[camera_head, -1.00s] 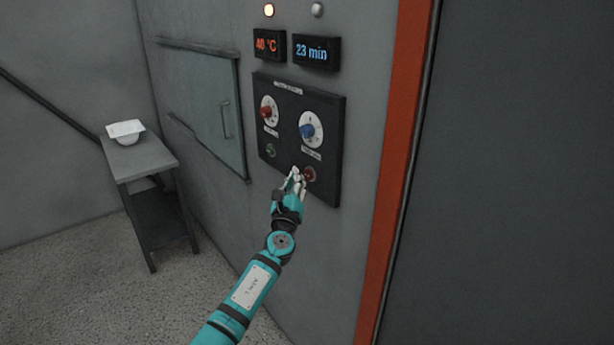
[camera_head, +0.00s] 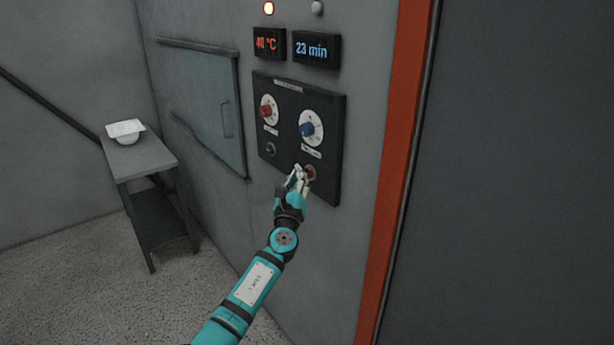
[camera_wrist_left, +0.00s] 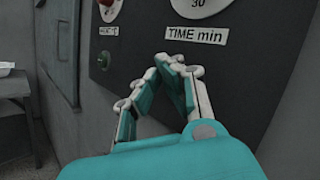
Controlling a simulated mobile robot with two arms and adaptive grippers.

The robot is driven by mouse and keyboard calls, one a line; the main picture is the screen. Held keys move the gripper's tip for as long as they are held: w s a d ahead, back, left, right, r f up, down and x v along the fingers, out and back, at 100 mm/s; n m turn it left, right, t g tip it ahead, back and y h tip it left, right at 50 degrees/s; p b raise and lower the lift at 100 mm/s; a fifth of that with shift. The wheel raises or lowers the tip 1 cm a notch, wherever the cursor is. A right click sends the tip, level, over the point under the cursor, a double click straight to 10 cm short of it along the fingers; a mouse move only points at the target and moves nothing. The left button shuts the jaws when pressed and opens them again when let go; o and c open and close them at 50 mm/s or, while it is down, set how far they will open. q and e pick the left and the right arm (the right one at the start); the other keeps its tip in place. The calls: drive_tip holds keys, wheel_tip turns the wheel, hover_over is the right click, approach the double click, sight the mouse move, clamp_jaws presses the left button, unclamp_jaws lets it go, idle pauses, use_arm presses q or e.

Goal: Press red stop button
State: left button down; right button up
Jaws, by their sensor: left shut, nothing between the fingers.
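The red stop button (camera_head: 310,172) is at the lower right of the dark control panel (camera_head: 331,140), below the blue time dial. My left gripper (camera_head: 299,171) is shut and empty, its fingertips at the button's left side in the head view and overlapping it slightly. I cannot tell whether the tips touch it. In the left wrist view my shut left gripper (camera_wrist_left: 163,60) points at the panel (camera_wrist_left: 232,75) just under the "TIME min" label, and the red button is hidden behind the fingers. My right gripper is not in view.
The panel also has a red dial (camera_head: 267,111), a blue dial (camera_head: 307,129) and a dark green button (camera_head: 270,150). A side table (camera_head: 146,160) with a white bowl (camera_head: 126,131) stands left.

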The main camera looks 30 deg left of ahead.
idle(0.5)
use_arm(q)
drive_tip(key=shift+w+d+b, duration=0.15)
drive_tip(key=shift+w+b, duration=0.15)
drive_tip(key=shift+w, duration=0.1)
drive_tip(key=shift+s, duration=0.15)
idle(0.4)
drive_tip(key=shift+s+a+p, duration=0.3)
drive_tip(key=shift+s+p, duration=0.05)
drive_tip(key=shift+s, duration=0.3)
drive_tip(key=shift+s, duration=0.1)
drive_tip(key=shift+s+a+p, duration=0.25)
drive_tip(key=shift+s+a, duration=0.05)
drive_tip(key=shift+s, duration=0.45)
drive_tip(key=shift+s+a+p, duration=0.25)
drive_tip(key=shift+s+a, duration=0.1)
drive_tip(key=shift+s, duration=0.35)
drive_tip(key=shift+s+a+p, duration=0.25)
drive_tip(key=shift+s+a, duration=0.05)
drive_tip(key=shift+s, duration=0.45)
